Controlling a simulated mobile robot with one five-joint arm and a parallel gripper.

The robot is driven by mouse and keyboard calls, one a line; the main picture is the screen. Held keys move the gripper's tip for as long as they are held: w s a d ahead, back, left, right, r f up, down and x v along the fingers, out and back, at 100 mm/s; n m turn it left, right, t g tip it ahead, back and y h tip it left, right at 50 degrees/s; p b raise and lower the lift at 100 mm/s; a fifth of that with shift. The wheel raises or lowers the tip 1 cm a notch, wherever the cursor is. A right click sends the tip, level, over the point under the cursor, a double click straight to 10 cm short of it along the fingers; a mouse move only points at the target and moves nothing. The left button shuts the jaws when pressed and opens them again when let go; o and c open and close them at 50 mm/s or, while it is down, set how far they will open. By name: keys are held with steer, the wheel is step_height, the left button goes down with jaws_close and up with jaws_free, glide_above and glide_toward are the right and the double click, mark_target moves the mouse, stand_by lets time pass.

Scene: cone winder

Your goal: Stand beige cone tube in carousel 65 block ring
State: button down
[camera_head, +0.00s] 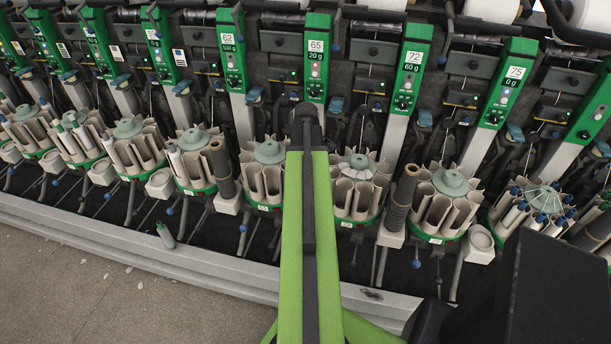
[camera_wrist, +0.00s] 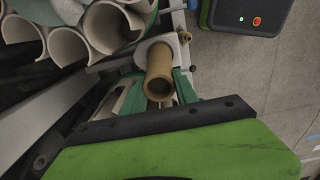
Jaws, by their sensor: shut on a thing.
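The beige cone tube (camera_wrist: 157,62) shows tan-brown in the wrist view, its open round end turned towards the camera. My gripper (camera_wrist: 158,92) is shut on it, with green parts on both sides; the exact contact is partly hidden. In the head view my green arm reaches forward to just below the 65 sign (camera_head: 316,47) and hides the gripper and tube. Carousels stand left (camera_head: 268,172) and right (camera_head: 358,186) of my arm; which belongs to 65 is unclear. Large pale curved pockets (camera_wrist: 113,25) of a carousel show at upper left in the wrist view, apart from the tube.
Tall dark tubes stand left (camera_head: 221,168) and right (camera_head: 402,198) of my arm. A small grey-green tube (camera_head: 166,235) lies near the grey front rail (camera_head: 120,246). A dark box with a green edge (camera_wrist: 245,15) stands beyond. The floor (camera_head: 90,300) in front is mostly clear.

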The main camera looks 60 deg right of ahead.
steer(key=shift+f, duration=0.25)
steer(key=c, duration=0.9)
jaws_free()
step_height(320, 180, up, 18)
steer(key=p, duration=1.7)
steer(key=shift+f, duration=0.25)
